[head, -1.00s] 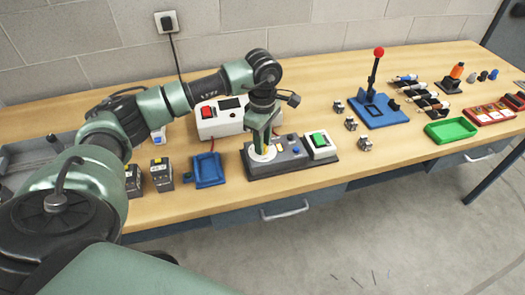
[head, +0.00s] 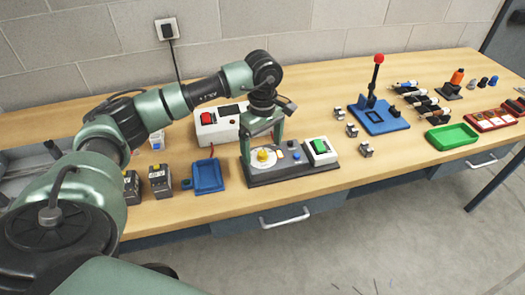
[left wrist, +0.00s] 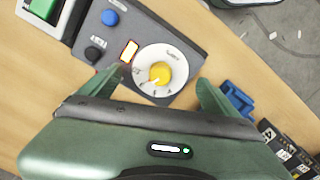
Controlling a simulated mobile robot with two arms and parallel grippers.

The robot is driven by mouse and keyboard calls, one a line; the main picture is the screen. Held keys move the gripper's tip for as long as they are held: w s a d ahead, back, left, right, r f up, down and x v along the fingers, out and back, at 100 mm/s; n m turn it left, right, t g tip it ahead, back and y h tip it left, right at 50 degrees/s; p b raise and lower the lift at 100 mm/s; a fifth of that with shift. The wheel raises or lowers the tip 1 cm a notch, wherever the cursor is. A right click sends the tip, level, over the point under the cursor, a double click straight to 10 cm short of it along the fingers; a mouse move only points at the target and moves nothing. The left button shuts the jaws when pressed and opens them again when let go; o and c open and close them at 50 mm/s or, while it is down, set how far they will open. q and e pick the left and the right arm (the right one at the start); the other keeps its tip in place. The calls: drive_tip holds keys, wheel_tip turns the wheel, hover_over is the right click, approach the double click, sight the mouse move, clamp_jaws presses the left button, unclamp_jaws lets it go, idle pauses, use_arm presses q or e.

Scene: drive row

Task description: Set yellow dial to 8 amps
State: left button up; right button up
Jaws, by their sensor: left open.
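The yellow dial (head: 263,155) sits on a white scale disc (head: 252,169) at the left of a grey control panel (head: 290,171). In the left wrist view the yellow dial (left wrist: 161,74) has an orange-red pointer mark towards the lower left of the picture. The scale figures are too small to read. My left gripper (head: 262,149) points down over the dial, open, with one finger on each side and a gap to the knob. Its spread fingers also show in the left wrist view (left wrist: 159,77). My right gripper is not in view.
The panel also has a blue button (left wrist: 110,17), a black knob (left wrist: 93,53) and a lit indicator (left wrist: 129,50). A green switch box (head: 320,150) adjoins it at right.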

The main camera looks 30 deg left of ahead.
sight(263, 153)
use_arm(q)
drive_tip(key=shift+r+p, duration=1.65)
drive_tip(key=shift+r, duration=1.5)
